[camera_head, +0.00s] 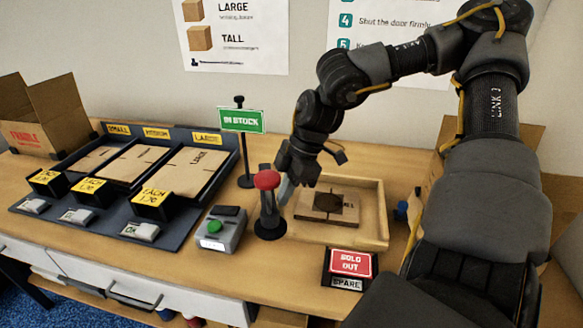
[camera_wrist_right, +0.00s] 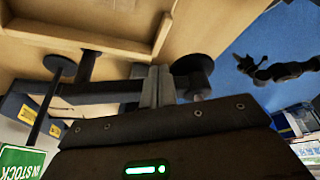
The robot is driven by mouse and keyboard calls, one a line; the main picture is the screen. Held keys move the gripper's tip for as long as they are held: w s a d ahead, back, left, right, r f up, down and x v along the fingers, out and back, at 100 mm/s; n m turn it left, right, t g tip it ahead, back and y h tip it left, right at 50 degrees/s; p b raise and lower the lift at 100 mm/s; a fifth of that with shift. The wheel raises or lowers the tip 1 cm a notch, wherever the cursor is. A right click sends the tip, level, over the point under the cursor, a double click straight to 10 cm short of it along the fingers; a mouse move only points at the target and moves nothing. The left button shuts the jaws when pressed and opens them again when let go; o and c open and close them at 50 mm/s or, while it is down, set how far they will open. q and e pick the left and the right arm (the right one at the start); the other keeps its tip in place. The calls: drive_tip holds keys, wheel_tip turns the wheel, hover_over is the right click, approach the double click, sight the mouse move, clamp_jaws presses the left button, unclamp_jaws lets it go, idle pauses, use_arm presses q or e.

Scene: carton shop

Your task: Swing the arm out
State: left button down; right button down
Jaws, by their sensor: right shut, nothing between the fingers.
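My right gripper (camera_head: 284,192) reaches down from the right, just right of a red-topped black post (camera_head: 267,182) on a round base. In the wrist view its two grey fingers (camera_wrist_right: 157,86) are together with nothing between them. In the head view I cannot tell whether the fingers touch the post. A green IN STOCK sign (camera_head: 241,120) is on a black stand left of and behind the post; the sign also shows in the wrist view (camera_wrist_right: 20,162). I cannot tell which part the task calls the arm. My left gripper is out of view.
A shallow wooden tray (camera_head: 375,215) holds a flat brown carton with a dark patch (camera_head: 328,203). A box with a green button (camera_head: 214,228) stands left of the post. A red SOLD OUT sign (camera_head: 350,264) is in front. Carton bins (camera_head: 218,155) fill the left.

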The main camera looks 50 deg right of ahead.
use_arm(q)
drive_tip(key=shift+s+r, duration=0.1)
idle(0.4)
